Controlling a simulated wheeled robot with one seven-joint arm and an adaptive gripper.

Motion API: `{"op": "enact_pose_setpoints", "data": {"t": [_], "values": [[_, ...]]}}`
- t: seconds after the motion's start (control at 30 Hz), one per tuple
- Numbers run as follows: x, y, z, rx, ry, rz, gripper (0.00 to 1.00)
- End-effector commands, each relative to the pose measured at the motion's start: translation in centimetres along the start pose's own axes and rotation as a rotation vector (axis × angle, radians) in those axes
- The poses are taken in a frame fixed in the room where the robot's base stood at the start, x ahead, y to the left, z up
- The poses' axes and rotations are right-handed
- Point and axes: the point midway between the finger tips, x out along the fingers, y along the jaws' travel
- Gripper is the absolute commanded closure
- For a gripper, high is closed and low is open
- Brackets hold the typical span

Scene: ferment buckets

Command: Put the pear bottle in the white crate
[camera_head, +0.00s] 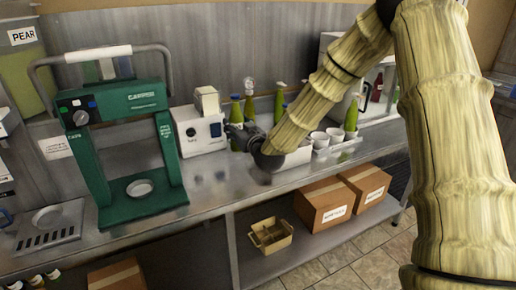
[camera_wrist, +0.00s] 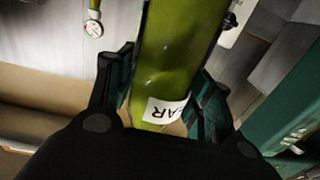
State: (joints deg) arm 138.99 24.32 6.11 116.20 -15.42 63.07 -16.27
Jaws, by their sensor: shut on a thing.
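The pear bottle (camera_wrist: 180,50) is green with a white label ending in "AR", and it fills the middle of the wrist view. My gripper (camera_wrist: 165,88) is shut on it, with a dark finger on each side. In the head view my gripper (camera_head: 238,134) is over the counter, just right of the white machine. A green bottle (camera_head: 236,110) shows at the gripper there, and it seems to be the held one. A low white container (camera_head: 293,163), which may be the white crate, stands on the counter partly behind my arm. Its inside is mostly hidden.
A green press (camera_head: 138,195) stands at left and a white machine (camera_head: 200,132) beside it. Other green bottles (camera_head: 280,101) stand at the back. White cups (camera_head: 334,134) sit in a tray at right. Cardboard boxes (camera_head: 324,204) are on the lower shelf. The counter front is clear.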

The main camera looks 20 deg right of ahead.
Motion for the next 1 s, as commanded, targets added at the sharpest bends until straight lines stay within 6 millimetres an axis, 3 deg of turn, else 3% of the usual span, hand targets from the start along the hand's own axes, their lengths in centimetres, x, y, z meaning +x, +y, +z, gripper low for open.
{"op": "enact_pose_setpoints", "data": {"t": [0.3,0.5,0.67,1.0], "values": [[-0.8,10.0,-1.6,-0.005,0.004,0.133,0.92],[-1.7,14.2,-2.8,0.002,0.005,0.192,0.92],[-2.0,15.6,-2.8,0.007,0.004,0.211,0.92],[-2.0,15.7,1.5,0.007,0.003,0.212,0.92]]}}
